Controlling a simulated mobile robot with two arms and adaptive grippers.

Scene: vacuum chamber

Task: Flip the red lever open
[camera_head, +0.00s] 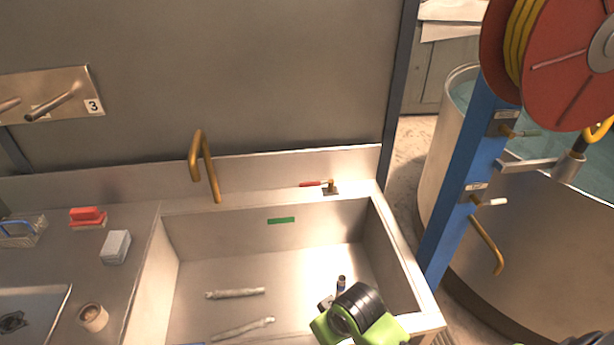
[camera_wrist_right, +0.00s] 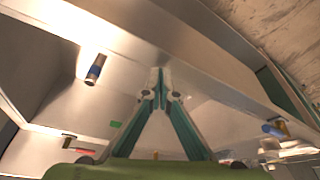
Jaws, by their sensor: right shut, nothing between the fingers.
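The red lever (camera_head: 311,184) lies level, pointing left from a small brass fitting (camera_head: 330,187) on the sink's back ledge, at the right end. My right arm's green and black wrist shows at the bottom of the head view, over the front right of the sink, well short of the lever. Its fingers are not clear there. In the right wrist view my right gripper (camera_wrist_right: 158,75) is shut and empty, fingertips together. A red strip (camera_wrist_right: 80,151), probably the lever, shows low left there, apart from the fingers. My left gripper is out of view.
The steel sink (camera_head: 390,240) holds two pale rolls (camera_head: 235,293) and a short dark pipe (camera_head: 340,284). A brass spout (camera_head: 205,165) rises behind it, left of the lever. A blue post (camera_head: 462,180) with valves and a red hose reel (camera_head: 570,60) stands right.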

